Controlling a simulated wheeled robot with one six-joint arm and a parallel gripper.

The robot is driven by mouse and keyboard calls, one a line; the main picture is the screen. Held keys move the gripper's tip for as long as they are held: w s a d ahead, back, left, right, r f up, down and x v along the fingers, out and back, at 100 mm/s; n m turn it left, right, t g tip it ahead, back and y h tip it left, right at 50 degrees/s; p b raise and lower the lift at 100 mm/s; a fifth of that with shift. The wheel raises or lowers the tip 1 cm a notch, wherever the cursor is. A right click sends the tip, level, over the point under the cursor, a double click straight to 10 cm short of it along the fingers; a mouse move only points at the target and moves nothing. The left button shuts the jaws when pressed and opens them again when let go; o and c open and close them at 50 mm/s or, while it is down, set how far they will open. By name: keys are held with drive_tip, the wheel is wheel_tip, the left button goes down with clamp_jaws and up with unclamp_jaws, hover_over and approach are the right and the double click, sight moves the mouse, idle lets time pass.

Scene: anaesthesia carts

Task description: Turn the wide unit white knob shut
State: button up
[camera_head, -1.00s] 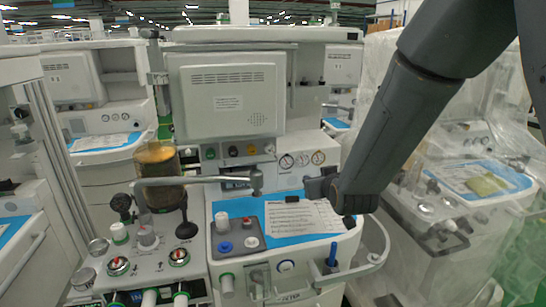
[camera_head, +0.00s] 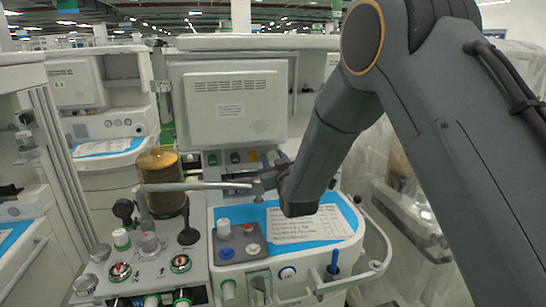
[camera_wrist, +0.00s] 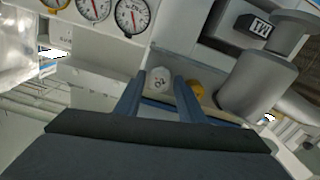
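In the wrist view a white knob (camera_wrist: 161,80) with dark lettering shows between the fingertips of my gripper (camera_wrist: 160,84). The fingers are apart, one on each side of the knob in the picture. I cannot tell whether they touch it or how deep they reach. A yellow knob (camera_wrist: 196,89) is close beside the right finger. In the head view my gripper (camera_head: 267,178) is in front of the upper control panel of the wide unit (camera_head: 300,257). My arm hides the panel's right part, and I cannot make out the white knob there.
Round gauges (camera_wrist: 132,14) lie up and left in the wrist view. A grey cylinder (camera_wrist: 252,88) stands close on the right. In the head view a metal tube (camera_head: 205,186) runs towards my gripper. Paper (camera_head: 300,226) lies on the blue worktop below.

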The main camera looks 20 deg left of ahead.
drive_tip(key=shift+w+a, duration=0.1)
drive_tip(key=shift+w, duration=0.1)
drive_tip(key=shift+c, duration=0.2)
drive_tip(key=c, duration=0.8)
drive_tip(key=shift+o, duration=0.2)
